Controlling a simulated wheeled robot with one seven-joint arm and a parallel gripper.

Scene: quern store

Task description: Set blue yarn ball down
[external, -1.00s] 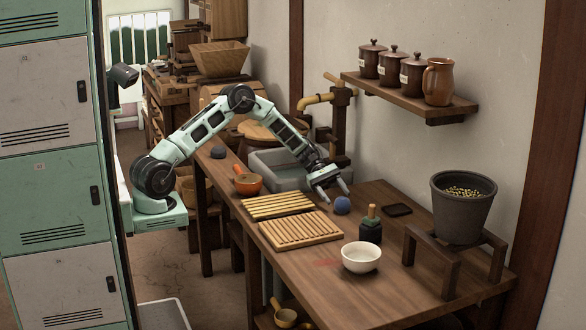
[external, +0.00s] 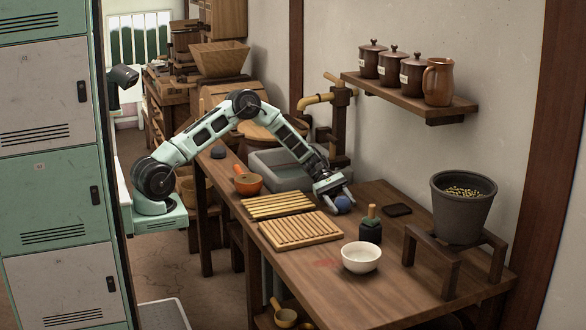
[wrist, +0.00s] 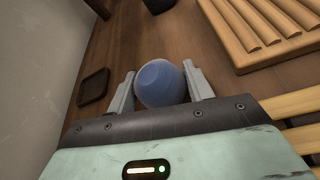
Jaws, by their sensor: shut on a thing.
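The blue yarn ball (external: 342,205) is on the wooden table, to the right of the slatted wooden racks. It also shows in the wrist view (wrist: 160,84), between the two grey fingers. My gripper (external: 342,207) reaches down over the ball from the left and is shut on it. The ball appears to be at table height; whether it touches the top cannot be told for sure.
Slatted wooden racks (external: 300,230) lie left of the ball. A dark green bottle with a wooden stopper (external: 370,231) and a white bowl (external: 361,257) stand in front. A small dark tray (external: 397,210) lies to the right. A grey pot (external: 461,212) stands on a wooden stand. Bare table shows around the tray.

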